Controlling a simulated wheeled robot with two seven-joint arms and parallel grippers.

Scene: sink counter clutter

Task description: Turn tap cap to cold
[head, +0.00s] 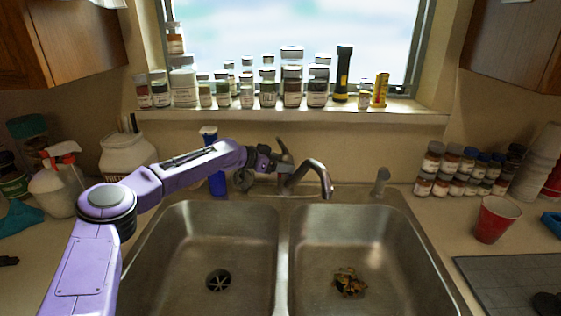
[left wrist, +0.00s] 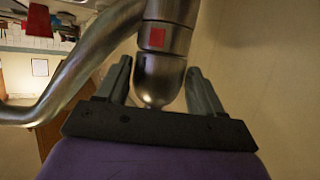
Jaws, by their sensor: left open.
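The metal tap (head: 314,172) stands behind the divider of the double sink, its spout curving to the right. Its cap with a lever (head: 282,147) rises at the tap's left side. In the left wrist view the rounded metal cap (left wrist: 160,72) carries a red square mark facing the camera. My left gripper (head: 270,162) is at the left of the tap. In the left wrist view the left gripper (left wrist: 161,88) is open, with one finger on each side of the cap's rounded end. Whether the fingers touch the cap is unclear. My right gripper is out of view.
The steel sink (head: 284,235) has two basins, with food scraps (head: 348,282) in the right one. A blue bottle (head: 216,180) stands behind my left forearm. Several jars (head: 267,92) line the windowsill. A red cup (head: 495,219) stands on the right counter.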

